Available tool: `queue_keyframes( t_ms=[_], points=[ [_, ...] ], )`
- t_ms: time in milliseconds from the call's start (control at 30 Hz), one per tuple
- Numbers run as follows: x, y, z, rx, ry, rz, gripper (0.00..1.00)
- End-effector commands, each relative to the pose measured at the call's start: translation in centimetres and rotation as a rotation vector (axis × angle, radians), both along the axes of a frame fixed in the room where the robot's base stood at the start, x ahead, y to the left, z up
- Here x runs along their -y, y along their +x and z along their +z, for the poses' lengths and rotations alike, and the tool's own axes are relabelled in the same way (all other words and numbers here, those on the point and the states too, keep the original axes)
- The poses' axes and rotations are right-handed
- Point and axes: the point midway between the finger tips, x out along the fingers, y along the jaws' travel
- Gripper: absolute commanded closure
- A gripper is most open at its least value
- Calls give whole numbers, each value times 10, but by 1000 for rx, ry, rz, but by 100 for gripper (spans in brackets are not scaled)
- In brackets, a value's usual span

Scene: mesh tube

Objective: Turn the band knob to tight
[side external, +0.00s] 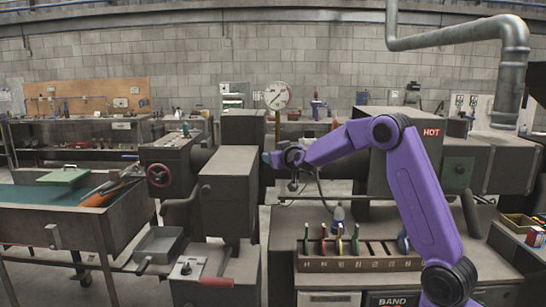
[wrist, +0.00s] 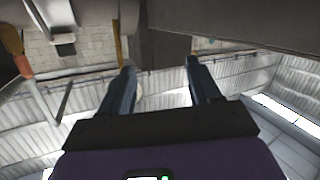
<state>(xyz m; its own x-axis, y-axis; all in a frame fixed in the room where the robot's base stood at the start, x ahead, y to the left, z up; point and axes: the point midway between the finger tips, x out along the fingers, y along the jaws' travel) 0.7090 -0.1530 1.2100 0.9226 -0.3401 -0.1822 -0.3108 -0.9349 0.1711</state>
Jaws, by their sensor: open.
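A dark panel lettered BAND (side external: 391,300) shows at the bottom edge of the side external view, on the front of the bench. I cannot make out a band knob on it, as the picture cuts off below the lettering. My gripper (side external: 270,157) is raised at the middle of that view, beside the tall grey machine box and well above the bench top. In the wrist view my gripper (wrist: 160,64) shows two blue-grey fingers spread apart with nothing between them. No knob is identifiable in the wrist view, which faces the wall and roof.
A wooden rack (side external: 358,263) with several coloured-handled tools stands on the bench front. A grey machine box (side external: 228,195) stands left of my gripper. A red handwheel (side external: 159,175) is farther left. A box marked HOT (side external: 431,133) stands behind my arm.

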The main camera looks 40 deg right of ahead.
Motion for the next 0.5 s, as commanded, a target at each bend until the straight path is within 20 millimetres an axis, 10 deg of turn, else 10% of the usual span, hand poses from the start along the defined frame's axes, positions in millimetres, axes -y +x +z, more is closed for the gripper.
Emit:
queue_keyframes(
  t_ms=[500],
  points=[
    [-16,-1,0,-16,14,40,37]
  ],
)
